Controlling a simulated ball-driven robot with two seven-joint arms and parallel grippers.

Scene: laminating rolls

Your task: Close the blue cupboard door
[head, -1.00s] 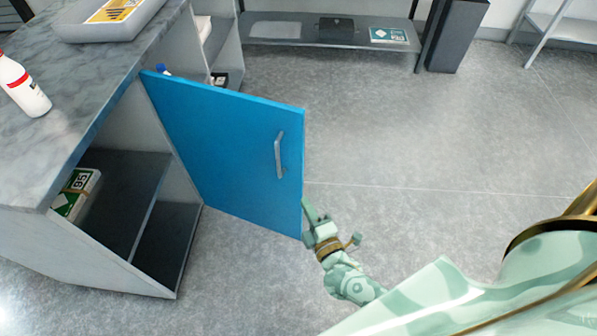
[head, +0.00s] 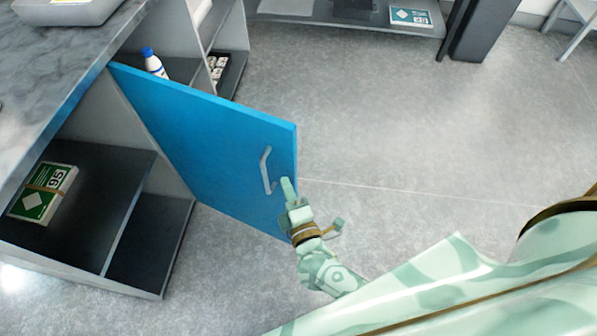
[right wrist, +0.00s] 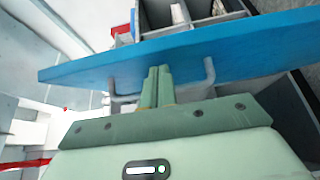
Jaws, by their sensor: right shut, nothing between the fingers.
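The blue cupboard door (head: 205,150) stands open, jutting from the grey cupboard (head: 150,280) out over the floor. Its face with the metal handle (head: 265,170) is toward me. My right gripper (head: 288,186) is shut and empty, in front of the door's free end, just right of the handle. In the right wrist view the closed fingers (right wrist: 156,85) point at the blue door face (right wrist: 110,68), beside the handle (right wrist: 208,72). I cannot tell whether the fingertips touch the door. My left gripper is out of view.
A bottle with a blue cap (head: 153,62) stands on a shelf behind the door. A green and white box (head: 42,192) lies in the open left bay. A tray (head: 65,10) sits on the worktop. A dark shelf unit (head: 330,22) is at the back. The floor right is clear.

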